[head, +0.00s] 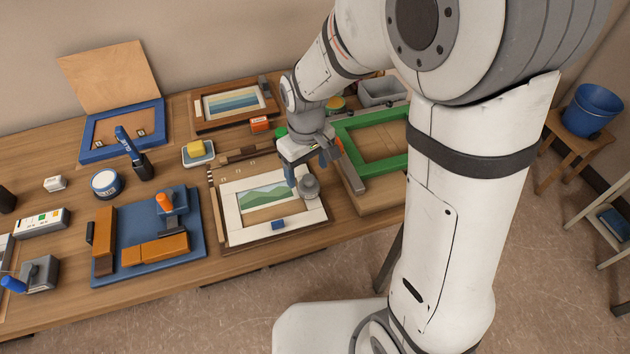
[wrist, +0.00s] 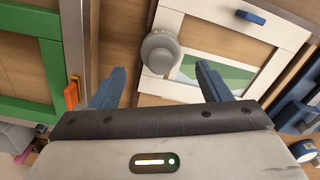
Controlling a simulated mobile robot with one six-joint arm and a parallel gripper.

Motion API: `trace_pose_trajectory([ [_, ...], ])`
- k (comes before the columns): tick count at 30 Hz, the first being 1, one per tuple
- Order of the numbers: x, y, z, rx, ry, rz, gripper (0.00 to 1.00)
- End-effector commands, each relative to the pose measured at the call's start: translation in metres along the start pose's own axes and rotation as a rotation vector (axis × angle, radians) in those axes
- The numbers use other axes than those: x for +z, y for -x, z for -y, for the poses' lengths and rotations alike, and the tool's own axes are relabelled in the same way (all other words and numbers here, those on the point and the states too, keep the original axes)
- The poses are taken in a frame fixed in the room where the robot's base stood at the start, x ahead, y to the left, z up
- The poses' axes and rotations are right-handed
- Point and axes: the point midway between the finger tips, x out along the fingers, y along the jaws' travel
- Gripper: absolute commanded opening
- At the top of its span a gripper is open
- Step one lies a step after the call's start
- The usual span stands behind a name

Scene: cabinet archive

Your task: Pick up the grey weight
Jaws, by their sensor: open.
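The grey weight (head: 309,187) is round with a knob on top. It stands on the right side of the white mat of a framed green landscape picture (head: 262,197) on the table. In the wrist view the weight (wrist: 160,52) shows ahead of and between my two blue fingers. My gripper (head: 304,176) is open and empty, just behind the weight in the head view. In the wrist view my gripper (wrist: 160,85) has its fingers wide apart, and neither visibly touches the weight.
A small blue block (head: 278,225) lies on the picture's front edge. A blue board (head: 190,247) with orange-brown blocks is at left. A wooden frame (head: 197,111) lies behind.

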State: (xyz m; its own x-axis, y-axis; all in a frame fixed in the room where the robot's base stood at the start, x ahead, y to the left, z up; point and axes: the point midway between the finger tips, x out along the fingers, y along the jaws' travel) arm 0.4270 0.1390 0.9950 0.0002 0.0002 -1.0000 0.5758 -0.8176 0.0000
Motion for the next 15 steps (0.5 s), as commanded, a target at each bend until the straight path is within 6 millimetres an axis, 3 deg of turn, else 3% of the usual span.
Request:
trace_pose_trajectory([
  [6, 0.003, -0.03, -0.001, -0.001, 0.0, 0.004, 0.7],
  [15, 0.002, -0.035, -0.001, 0.0, 0.0, 0.0, 0.7],
])
